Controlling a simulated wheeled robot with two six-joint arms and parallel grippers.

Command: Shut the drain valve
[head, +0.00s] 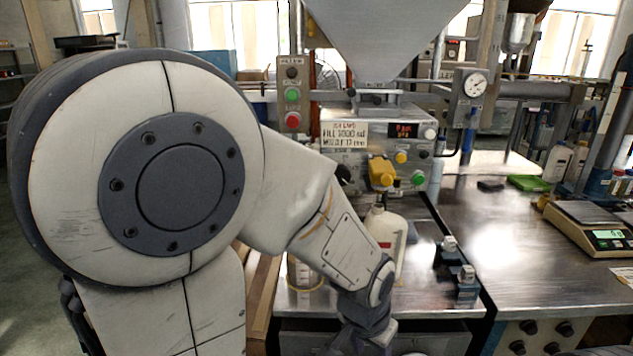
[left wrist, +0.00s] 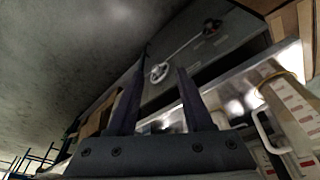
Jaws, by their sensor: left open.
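A pale metal lever with a round hub at one end and a dark, reddish-ringed knob at the other, apparently the drain valve (left wrist: 185,52), shows in the left wrist view on a dark grey panel. My left gripper (left wrist: 163,58) is open, with its two dark fingers pointing toward the panel and nothing between them. The lever's hub shows in line with the gap between the fingertips; I cannot tell how far off it is. In the head view my left arm reaches below the bench front, and the fingers are hidden. The valve is not visible there.
A clear jug with red markings (left wrist: 290,112) stands close on the right in the wrist view. In the head view a white bottle (head: 388,225) stands under the yellow nozzle (head: 381,172).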

